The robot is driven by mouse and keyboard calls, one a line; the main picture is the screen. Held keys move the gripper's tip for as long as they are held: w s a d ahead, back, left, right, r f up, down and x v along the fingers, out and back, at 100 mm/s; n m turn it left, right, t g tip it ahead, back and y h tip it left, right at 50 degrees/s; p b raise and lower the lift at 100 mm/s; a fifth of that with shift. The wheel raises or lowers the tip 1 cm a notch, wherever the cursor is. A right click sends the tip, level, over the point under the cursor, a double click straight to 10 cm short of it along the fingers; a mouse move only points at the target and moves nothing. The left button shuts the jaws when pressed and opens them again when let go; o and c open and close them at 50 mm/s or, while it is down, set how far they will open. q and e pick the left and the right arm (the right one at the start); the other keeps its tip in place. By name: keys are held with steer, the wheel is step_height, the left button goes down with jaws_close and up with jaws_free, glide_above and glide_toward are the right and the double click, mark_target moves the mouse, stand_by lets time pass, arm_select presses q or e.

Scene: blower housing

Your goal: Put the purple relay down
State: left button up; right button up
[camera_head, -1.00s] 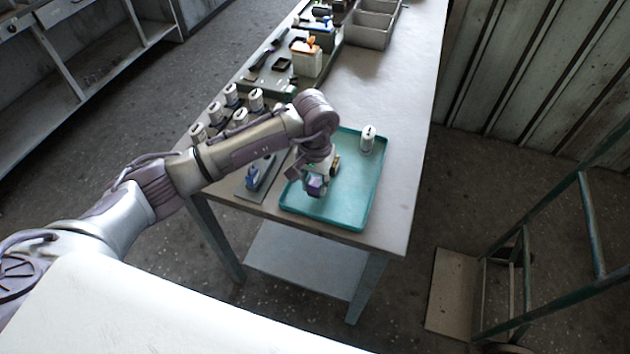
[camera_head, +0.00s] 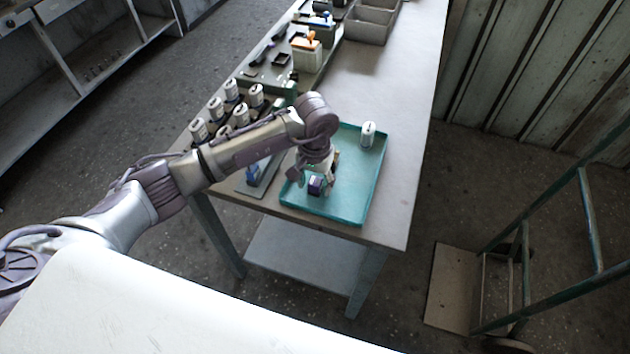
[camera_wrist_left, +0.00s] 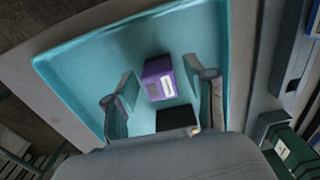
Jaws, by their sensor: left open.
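The purple relay (camera_head: 315,185) sits in the teal tray (camera_head: 345,216) near the tray's front left part. In the left wrist view the relay (camera_wrist_left: 158,79) has a white label on one side and lies on the floor of the tray (camera_wrist_left: 90,58). My left gripper (camera_head: 317,178) is over the tray at the relay. In the left wrist view its two fingers (camera_wrist_left: 160,88) are spread apart, with gaps between them and the relay. A black block (camera_wrist_left: 176,118) lies close to the relay, between the fingers. My right gripper is not in view.
A white cylinder (camera_head: 368,134) stands in the tray's far corner. Several similar cylinders (camera_head: 229,105) stand left of my arm. A blue part (camera_head: 253,174) is left of the tray. Grey bins (camera_head: 370,24) stand at the back. The tabletop right of the tray is clear.

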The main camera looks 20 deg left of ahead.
mark_target(315, 181)
arm_select(q)
step_height(315, 181, up, 12)
steer(key=b, duration=0.4)
steer(key=shift+r, duration=0.15)
